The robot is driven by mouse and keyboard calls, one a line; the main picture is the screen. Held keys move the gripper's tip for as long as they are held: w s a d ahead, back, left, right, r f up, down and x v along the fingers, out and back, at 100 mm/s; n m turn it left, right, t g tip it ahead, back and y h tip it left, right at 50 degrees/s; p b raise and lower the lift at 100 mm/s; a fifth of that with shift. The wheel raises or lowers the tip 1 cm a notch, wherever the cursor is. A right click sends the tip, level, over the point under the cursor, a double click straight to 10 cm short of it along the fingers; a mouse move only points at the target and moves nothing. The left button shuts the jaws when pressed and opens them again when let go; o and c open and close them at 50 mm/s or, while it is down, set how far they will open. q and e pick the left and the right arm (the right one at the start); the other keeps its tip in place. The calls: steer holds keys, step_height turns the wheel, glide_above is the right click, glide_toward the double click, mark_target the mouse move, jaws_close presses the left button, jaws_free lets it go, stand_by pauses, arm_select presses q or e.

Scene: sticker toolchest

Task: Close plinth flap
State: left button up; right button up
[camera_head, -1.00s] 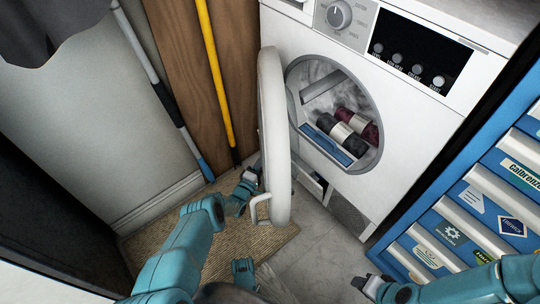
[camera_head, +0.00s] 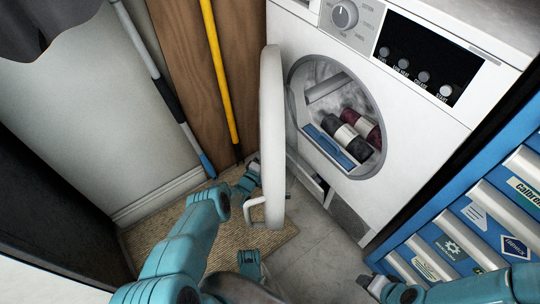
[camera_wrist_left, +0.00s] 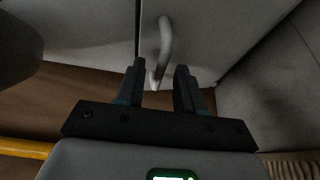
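The round door (camera_head: 272,130) stands open with a wire handle (camera_head: 262,212). The drum (camera_head: 338,85) holds dark rolls. A blue tool chest (camera_head: 450,222) is at right. A yellow pole (camera_head: 217,75) and wooden board (camera_head: 180,70) lean at back. A mat (camera_head: 200,255) lies below.

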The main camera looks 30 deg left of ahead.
arm_select(q)
steer(key=shift+c, duration=0.3)
jaws_close()
steer(key=shift+d, duration=0.1)
stand_by(1.0)
